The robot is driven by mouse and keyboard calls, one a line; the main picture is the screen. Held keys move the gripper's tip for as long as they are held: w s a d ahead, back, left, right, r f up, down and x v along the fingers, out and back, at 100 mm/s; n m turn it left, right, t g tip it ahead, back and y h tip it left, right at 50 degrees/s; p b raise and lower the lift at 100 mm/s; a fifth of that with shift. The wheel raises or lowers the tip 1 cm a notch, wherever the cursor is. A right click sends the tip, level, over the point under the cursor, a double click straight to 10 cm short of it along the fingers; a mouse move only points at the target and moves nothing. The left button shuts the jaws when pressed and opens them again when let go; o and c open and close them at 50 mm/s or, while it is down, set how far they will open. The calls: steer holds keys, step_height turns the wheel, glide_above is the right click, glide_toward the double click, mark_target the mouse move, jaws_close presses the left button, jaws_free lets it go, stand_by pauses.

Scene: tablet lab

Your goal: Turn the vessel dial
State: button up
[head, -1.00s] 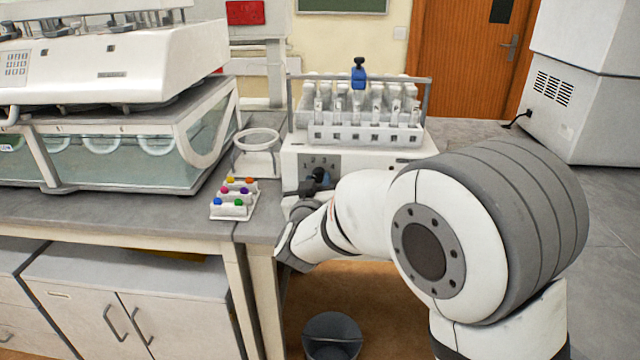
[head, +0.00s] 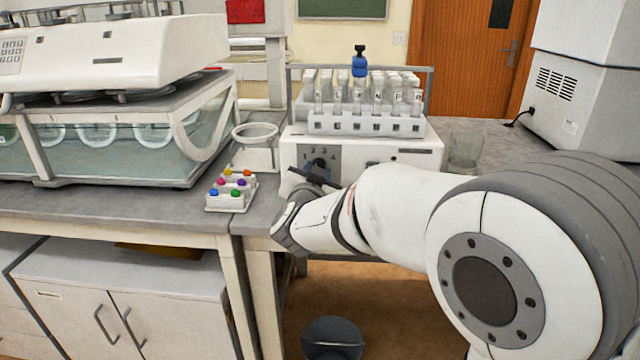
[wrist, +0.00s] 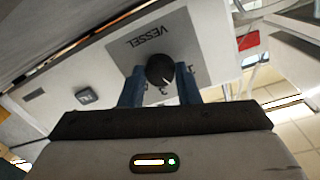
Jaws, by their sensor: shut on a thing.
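The vessel dial is a round black knob (wrist: 160,69) on a grey panel marked VESSEL (wrist: 150,45), which appears upside down in the wrist view. In the head view the dial (head: 319,164) shows on the grey panel with numbers above it, at the left of the white machine's front. My gripper (wrist: 160,88) has its two blue-grey fingers on either side of the knob and is shut on it. In the head view my gripper (head: 312,178) is at the dial, partly hidden by its own wrist.
The white machine (head: 415,154) carries a rack of glass vessels (head: 365,125) with a blue clamp (head: 359,66) above. A small rack of coloured caps (head: 230,192) and a ring stand (head: 255,132) stand left of it. A glass beaker (head: 465,152) stands right.

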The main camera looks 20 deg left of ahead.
steer(key=m+b, duration=0.2)
steer(key=m, duration=0.1)
steer(key=m+b, duration=0.2)
steer(key=shift+w+d+r+m+b, duration=0.1)
steer(key=shift+r+m+b, duration=0.1)
steer(key=shift+m+b, duration=0.15)
steer(key=shift+r+m+g+y+b, duration=0.15)
steer(key=shift+m+g+y+b, duration=0.15)
steer(key=shift+m+b, duration=0.7)
steer(key=shift+m, duration=0.45)
steer(key=o, duration=1)
steer(key=shift+f, duration=0.2)
